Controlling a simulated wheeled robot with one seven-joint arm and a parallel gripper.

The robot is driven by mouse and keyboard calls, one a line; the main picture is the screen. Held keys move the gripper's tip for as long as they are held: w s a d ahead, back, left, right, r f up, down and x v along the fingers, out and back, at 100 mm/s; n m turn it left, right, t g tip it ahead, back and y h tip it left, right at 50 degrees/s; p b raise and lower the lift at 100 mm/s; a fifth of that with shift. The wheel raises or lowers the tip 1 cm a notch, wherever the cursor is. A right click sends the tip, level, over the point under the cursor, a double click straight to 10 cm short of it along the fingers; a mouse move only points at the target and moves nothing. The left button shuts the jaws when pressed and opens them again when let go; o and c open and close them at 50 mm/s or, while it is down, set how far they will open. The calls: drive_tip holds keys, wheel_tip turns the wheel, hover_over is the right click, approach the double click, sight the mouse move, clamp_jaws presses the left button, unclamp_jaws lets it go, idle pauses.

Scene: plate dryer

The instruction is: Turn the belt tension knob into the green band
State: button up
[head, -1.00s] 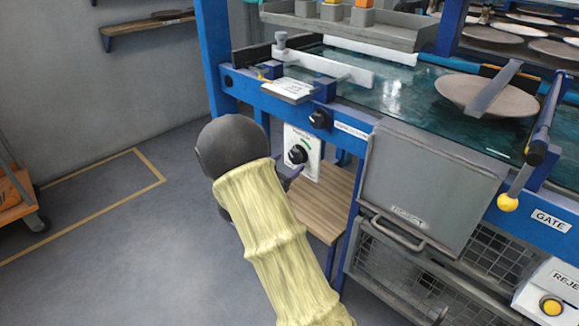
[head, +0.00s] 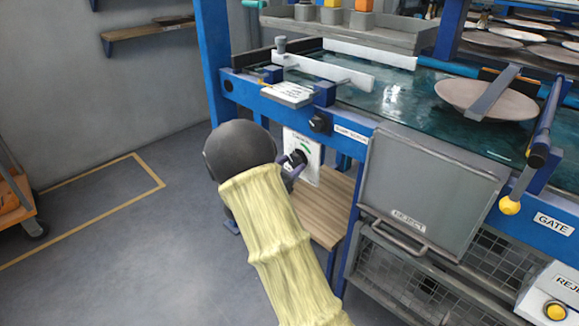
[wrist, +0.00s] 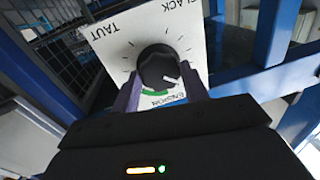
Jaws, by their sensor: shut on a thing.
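The belt tension knob (wrist: 158,68) is black and round, on a white plate (wrist: 112,35) that reads SLACK and TAUT upside down in the wrist view. Its white pointer mark faces the lower right there. The green band (wrist: 152,98) is a short arc along the knob's lower edge in that view, partly hidden by the knob. My gripper (wrist: 160,90) has one purple finger on each side of the knob and is shut on it. In the head view the knob (head: 297,158) is partly covered by my gripper (head: 290,174).
A second black knob (head: 319,123) sits on the blue frame above the plate. A grey reject box (head: 425,185) stands to the right, and a wooden shelf (head: 322,215) lies below. Blue frame bars (wrist: 275,85) are close on the right in the wrist view.

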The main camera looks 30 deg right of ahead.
drive_tip(key=shift+m, duration=0.3)
drive_tip(key=m, duration=0.1)
drive_tip(key=m+b, duration=0.2)
drive_tip(key=shift+w+a+f+h, duration=0.1)
drive_tip(key=shift+f+h, duration=0.15)
drive_tip(key=shift+h, duration=0.15)
drive_tip(key=m+b, duration=0.2)
drive_tip(key=m, duration=0.2)
drive_tip(key=shift+f+b, duration=0.1)
drive_tip(key=shift+b, duration=0.3)
drive_tip(key=m+h+b, duration=0.1)
drive_tip(key=m+b, duration=0.2)
drive_tip(key=m, duration=0.1)
drive_tip(key=shift+w+g, duration=0.1)
drive_tip(key=shift+g, duration=0.2)
drive_tip(key=shift+m+b, duration=1.2)
drive_tip(key=shift+m, duration=0.5)
drive_tip(key=shift+w, duration=0.1)
drive_tip(key=shift+a+r, duration=0.15)
drive_tip(key=shift+r, duration=0.05)
drive_tip(key=o, duration=1)
drive_tip(key=shift+g, duration=0.3)
